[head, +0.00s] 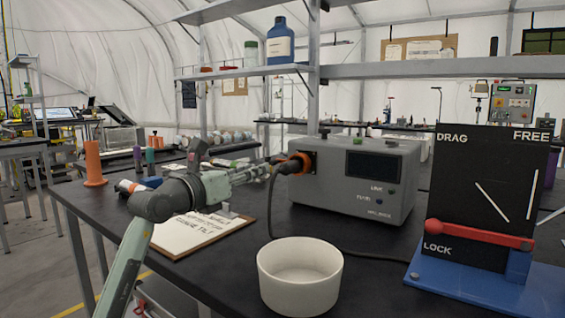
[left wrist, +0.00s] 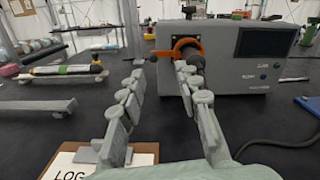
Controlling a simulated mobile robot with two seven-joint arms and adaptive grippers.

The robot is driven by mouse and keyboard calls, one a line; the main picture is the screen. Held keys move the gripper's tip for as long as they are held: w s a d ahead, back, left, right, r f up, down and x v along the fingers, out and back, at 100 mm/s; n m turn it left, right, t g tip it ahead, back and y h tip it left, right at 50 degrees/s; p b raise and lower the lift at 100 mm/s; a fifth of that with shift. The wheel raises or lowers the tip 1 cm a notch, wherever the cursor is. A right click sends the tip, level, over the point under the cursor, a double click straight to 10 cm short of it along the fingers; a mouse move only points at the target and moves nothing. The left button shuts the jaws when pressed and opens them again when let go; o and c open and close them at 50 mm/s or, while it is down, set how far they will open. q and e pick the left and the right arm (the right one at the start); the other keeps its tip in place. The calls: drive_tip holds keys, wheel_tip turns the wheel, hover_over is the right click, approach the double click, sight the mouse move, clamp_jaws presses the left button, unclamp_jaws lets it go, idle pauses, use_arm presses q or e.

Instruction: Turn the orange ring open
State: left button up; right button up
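The orange ring (head: 299,162) sits around a dark connector on the left part of the grey box's front (head: 345,190). In the left wrist view the orange ring (left wrist: 186,44) shows as an arc with a tab reaching left. My left gripper (head: 274,168) is just left of the ring in the head view. In the left wrist view its two fingers (left wrist: 161,66) are spread apart, with the tab beyond and between the tips. The right fingertip overlaps the connector; I cannot tell whether it touches. No object shows between the fingers. My right gripper is in neither view.
A black cable (head: 271,205) hangs from the connector onto the dark table. A white bowl (head: 300,275) stands in front of the box. A clipboard (head: 190,232) lies below my left arm. A panel with a red lever (head: 478,234) stands at the right.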

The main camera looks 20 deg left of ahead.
sight(271, 163)
use_arm(q)
drive_tip(key=x, duration=0.6)
drive_tip(key=shift+w+a+p, duration=0.35)
drive_tip(key=shift+w, duration=0.05)
drive_tip(key=shift+w+d, duration=0.2)
drive_tip(key=shift+w, duration=0.45)
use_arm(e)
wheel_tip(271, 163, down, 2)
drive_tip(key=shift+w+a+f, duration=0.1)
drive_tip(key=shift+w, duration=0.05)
use_arm(q)
drive_tip(key=c, duration=0.6)
clamp_jaws()
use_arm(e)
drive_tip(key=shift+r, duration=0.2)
